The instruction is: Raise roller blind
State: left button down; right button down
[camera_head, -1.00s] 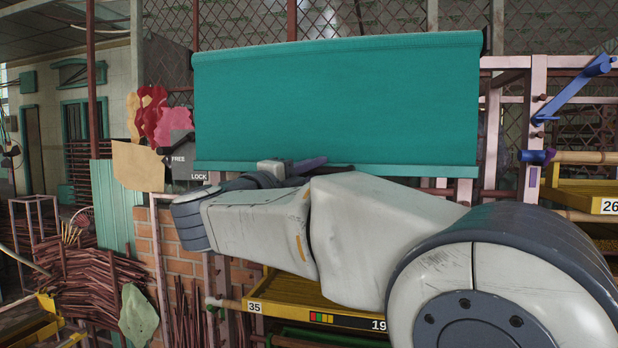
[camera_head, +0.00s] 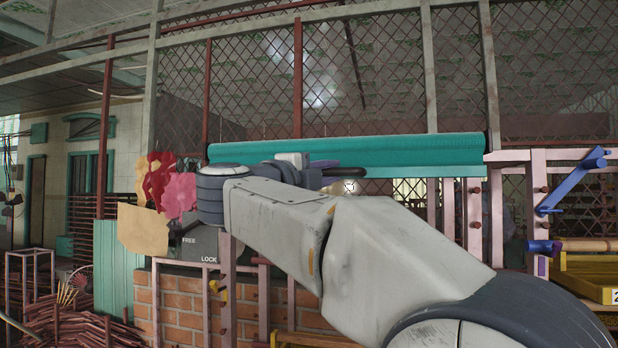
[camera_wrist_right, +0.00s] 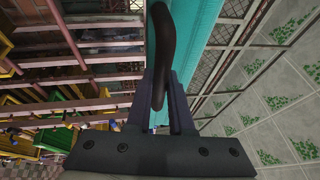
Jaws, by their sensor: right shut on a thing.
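The teal roller blind (camera_head: 400,151) is rolled up into a narrow roll with a thin teal strip below it, and the mesh behind is uncovered. My right gripper (camera_head: 332,170) is at the blind's lower edge. Its jaws are shut on a dark curved pull handle (camera_wrist_right: 162,40), which also shows beside the gripper in the head view (camera_head: 385,171). The right wrist view shows the handle between the fingers (camera_wrist_right: 160,95) and the teal blind (camera_wrist_right: 200,35) beyond. My right arm hides part of the blind's lower edge. My left gripper is not in view.
A grey plate marked FREE and LOCK (camera_head: 198,243) is mounted left of my arm, above a brick wall (camera_head: 180,300). Red, pink and tan paper shapes (camera_head: 160,190) stand beside it. A blue lever (camera_head: 570,183) is on the pink frame at right.

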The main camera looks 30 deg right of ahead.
jog(key=shift+r, duration=0.1)
jog(key=c, duration=0.8)
grip_release()
jog(key=b+v, duration=0.5)
jog(key=v, duration=0.5)
jog(key=shift+a, duration=0.25)
